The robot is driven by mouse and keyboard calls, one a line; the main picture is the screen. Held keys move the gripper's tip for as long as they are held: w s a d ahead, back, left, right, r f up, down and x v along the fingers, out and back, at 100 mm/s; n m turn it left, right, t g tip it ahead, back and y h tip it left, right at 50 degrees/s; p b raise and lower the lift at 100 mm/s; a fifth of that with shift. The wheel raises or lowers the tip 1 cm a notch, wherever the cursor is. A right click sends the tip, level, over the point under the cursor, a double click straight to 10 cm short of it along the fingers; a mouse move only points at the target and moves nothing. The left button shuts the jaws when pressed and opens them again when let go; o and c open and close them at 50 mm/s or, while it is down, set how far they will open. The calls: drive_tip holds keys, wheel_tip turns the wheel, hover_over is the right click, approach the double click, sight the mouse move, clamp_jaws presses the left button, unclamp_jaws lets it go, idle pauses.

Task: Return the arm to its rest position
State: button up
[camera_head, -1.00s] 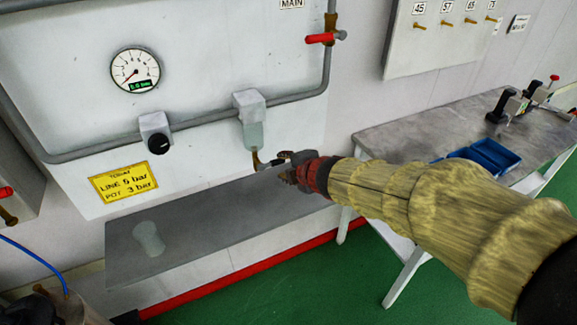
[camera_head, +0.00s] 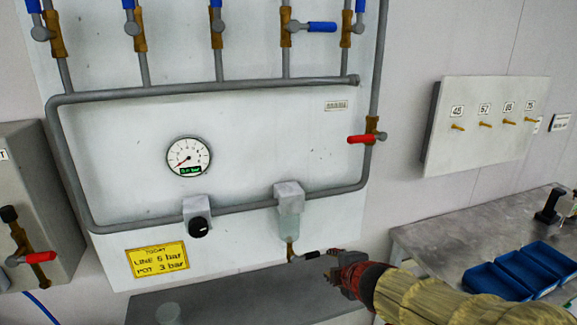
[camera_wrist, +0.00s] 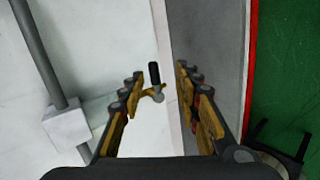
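My gripper (camera_head: 338,277) is at the lower right of the head view, at the end of my arm in its yellowish sleeve. It is beside the small drain valve with a black handle (camera_head: 310,255) under the clear filter bowl (camera_head: 290,222). In the wrist view my gripper (camera_wrist: 155,83) has its two fingers wide apart with nothing held between them. The black valve handle (camera_wrist: 154,73) shows beyond and between the fingertips, apart from them.
The wall panel carries a gauge (camera_head: 188,157), a black knob (camera_head: 199,227), a red-handled valve (camera_head: 362,138) and several blue-handled valves. A grey shelf (camera_head: 240,305) juts out below. A bench (camera_head: 430,240) with blue trays (camera_head: 500,280) stands at right.

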drive_tip(key=s+d+f+m+g+h, duration=0.3)
drive_tip(key=s+d+m+g+h, duration=0.15)
drive_tip(key=s+d+m, duration=0.7)
drive_tip(key=s+a+r+m+y, duration=0.1)
drive_tip(key=s+a+r+m, duration=0.2)
drive_tip(key=s, duration=0.6)
drive_tip(key=s+a+r+m+y+p, duration=0.1)
drive_tip(key=s+a+r+m+y, duration=0.1)
drive_tip(key=s, duration=0.6)
drive_tip(key=a+r+m, duration=0.1)
drive_tip(key=m, duration=0.1)
drive_tip(key=shift+s+a+r+m, duration=0.15)
drive_tip(key=shift+s+a+m, duration=0.15)
drive_tip(key=shift+s+m, duration=0.1)
drive_tip(key=shift+g, duration=0.25)
drive_tip(key=shift+c, duration=0.6)
